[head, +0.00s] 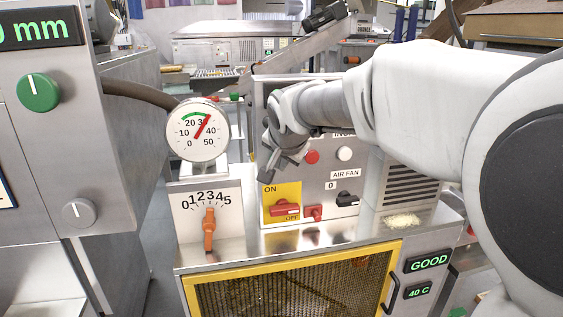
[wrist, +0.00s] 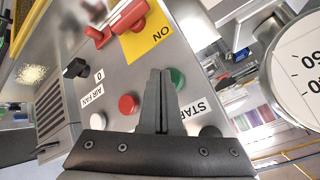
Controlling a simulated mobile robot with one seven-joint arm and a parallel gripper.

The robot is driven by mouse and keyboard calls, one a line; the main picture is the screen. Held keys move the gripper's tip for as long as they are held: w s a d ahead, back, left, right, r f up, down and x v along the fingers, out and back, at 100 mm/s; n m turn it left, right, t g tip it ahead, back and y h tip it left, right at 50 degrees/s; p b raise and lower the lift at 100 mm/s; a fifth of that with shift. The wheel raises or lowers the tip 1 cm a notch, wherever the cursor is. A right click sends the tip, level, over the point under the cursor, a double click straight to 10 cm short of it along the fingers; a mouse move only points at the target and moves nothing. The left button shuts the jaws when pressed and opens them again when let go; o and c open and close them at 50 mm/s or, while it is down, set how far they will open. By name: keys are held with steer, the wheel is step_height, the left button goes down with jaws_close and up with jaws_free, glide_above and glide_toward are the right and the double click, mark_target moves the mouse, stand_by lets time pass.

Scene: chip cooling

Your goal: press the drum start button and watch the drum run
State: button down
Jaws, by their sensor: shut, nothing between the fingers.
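The green button (wrist: 178,79), beside a partly covered label reading "STAR", sits on the steel control panel (wrist: 72,118) in the wrist view. In the head view my gripper hides it. My gripper (wrist: 160,72) is shut and empty, its fingertips overlapping the green button's edge in the wrist view. I cannot tell whether they touch it. In the head view my gripper (head: 267,174) is in front of the panel, above the yellow ON plate (head: 283,193). The drum itself is not clearly seen; a yellow-framed mesh guard (head: 392,262) is below the panel.
A red button (head: 312,156) and white button (head: 345,154) are close right of my gripper. A red rotary switch (head: 285,209) and black AIR FAN knob (head: 347,199) sit lower. A round gauge (head: 197,131) and orange lever (head: 209,230) stand left. Displays read GOOD (head: 429,262) and 40 C.

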steer(key=shift+w+a, duration=0.1)
steer(key=shift+w, duration=0.4)
stand_by(0.5)
stand_by(0.3)
steer(key=shift+s+d+b, duration=0.2)
steer(key=shift+s+b, duration=0.4)
steer(key=shift+s, duration=0.25)
steer(key=shift+s+d+b, duration=0.2)
steer(key=shift+s+b, duration=0.3)
steer(key=shift+s, duration=0.3)
steer(key=shift+s+d+b, duration=0.2)
steer(key=shift+s+b, duration=0.3)
steer(key=shift+s, duration=0.35)
steer(key=shift+s+d+b, duration=0.2)
steer(key=shift+s+b, duration=0.3)
steer(key=shift+s, duration=0.3)
